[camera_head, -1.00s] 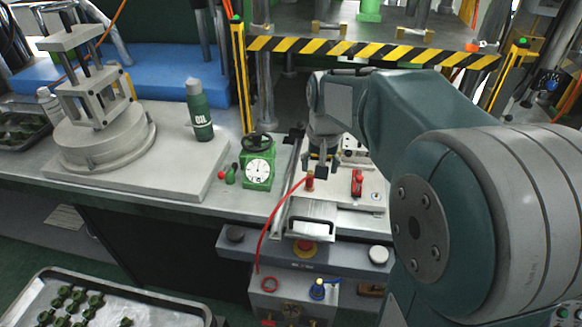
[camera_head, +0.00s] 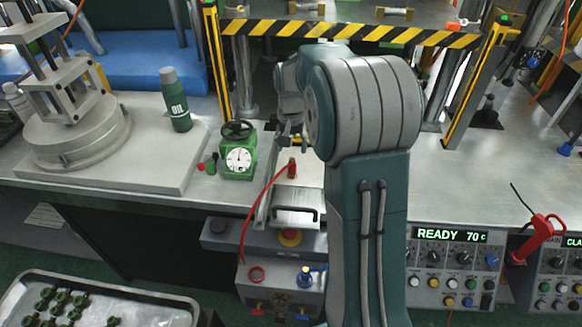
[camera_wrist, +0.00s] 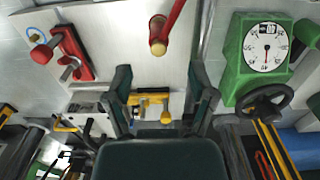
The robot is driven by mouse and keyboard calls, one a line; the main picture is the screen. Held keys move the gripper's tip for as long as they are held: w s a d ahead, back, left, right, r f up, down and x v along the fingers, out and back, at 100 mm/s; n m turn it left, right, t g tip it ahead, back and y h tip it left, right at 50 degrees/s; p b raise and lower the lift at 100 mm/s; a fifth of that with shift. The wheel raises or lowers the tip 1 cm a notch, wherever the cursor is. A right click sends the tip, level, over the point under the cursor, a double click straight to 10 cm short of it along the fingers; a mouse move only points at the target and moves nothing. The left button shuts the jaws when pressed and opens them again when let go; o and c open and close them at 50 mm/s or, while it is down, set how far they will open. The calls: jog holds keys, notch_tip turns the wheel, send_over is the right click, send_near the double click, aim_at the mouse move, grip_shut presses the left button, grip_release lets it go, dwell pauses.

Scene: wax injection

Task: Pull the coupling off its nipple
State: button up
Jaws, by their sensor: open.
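The coupling (camera_head: 292,168) is a small red and brass cylinder standing on the pale plate, with a red hose running from it down to the left. In the wrist view the coupling (camera_wrist: 158,46) shows at the top centre, with the red hose beside it. The nipple is not clearly visible, and I cannot tell how the coupling sits on it. My gripper (camera_wrist: 163,88) is open and empty, its two dark fingers apart. The coupling lies beyond the fingertips in that view, not between them. In the head view my gripper (camera_head: 291,130) is partly hidden behind my arm.
A green dial gauge (camera_head: 238,160) with a black handwheel stands left of the coupling. A red clamp (camera_wrist: 66,55) and a yellow fitting (camera_wrist: 152,100) are on the plate. A green oil bottle (camera_head: 175,100) stands farther left. A striped bar (camera_head: 340,33) crosses above the bench.

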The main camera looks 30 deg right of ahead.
aim_at(292, 163)
jog(key=shift+d+f, duration=0.1)
jog(key=shift+f, duration=4.35)
grip_shut()
jog(key=shift+r, duration=0.1)
jog(key=shift+r, duration=2.95)
jog(key=shift+s, duration=0.15)
